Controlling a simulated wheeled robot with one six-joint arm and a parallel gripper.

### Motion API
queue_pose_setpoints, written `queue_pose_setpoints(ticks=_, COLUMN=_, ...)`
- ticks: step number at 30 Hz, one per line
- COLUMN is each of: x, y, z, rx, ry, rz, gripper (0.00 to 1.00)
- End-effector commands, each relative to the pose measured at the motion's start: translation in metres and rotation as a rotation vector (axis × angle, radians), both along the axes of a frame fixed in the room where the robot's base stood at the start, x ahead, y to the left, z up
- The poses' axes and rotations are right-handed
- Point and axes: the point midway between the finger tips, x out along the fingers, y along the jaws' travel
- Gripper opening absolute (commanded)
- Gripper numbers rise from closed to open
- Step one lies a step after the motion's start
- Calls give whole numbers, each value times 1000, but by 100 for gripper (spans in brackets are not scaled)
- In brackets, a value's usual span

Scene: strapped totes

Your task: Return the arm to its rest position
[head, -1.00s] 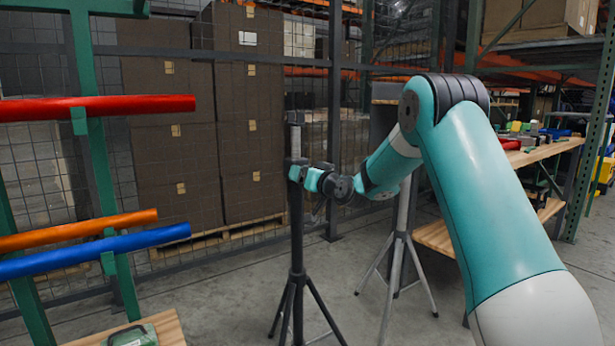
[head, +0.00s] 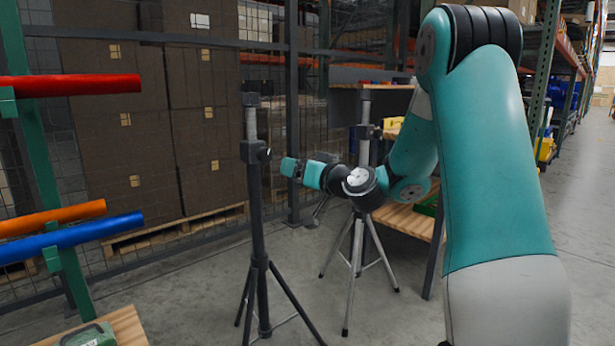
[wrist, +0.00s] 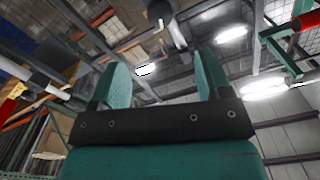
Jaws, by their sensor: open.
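My arm rises on the right of the head view, bends at the elbow, and reaches down and left to my gripper (head: 290,167). The gripper is at about mid-height, just right of a black tripod stand (head: 257,215); I cannot tell from this view if they touch. In the wrist view my gripper (wrist: 162,70) shows two teal fingers, well apart, with nothing between them. That view looks up at the ceiling lights and beams.
A grey tripod stand (head: 357,240) stands behind the wrist. A green rack with red (head: 75,85), orange (head: 52,217) and blue (head: 70,238) tubes is at left. Stacked brown boxes (head: 130,180) stand behind a mesh fence. Open floor (head: 575,200) lies at right.

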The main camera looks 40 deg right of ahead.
Motion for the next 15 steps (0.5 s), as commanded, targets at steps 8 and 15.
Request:
queue_pose_setpoints(ticks=8, x=-21, y=-1, z=0, rx=-1, ry=0, rz=0, gripper=71)
queue_pose_setpoints(ticks=15, x=-21, y=0, z=0, rx=-1, ry=0, rz=1, gripper=71)
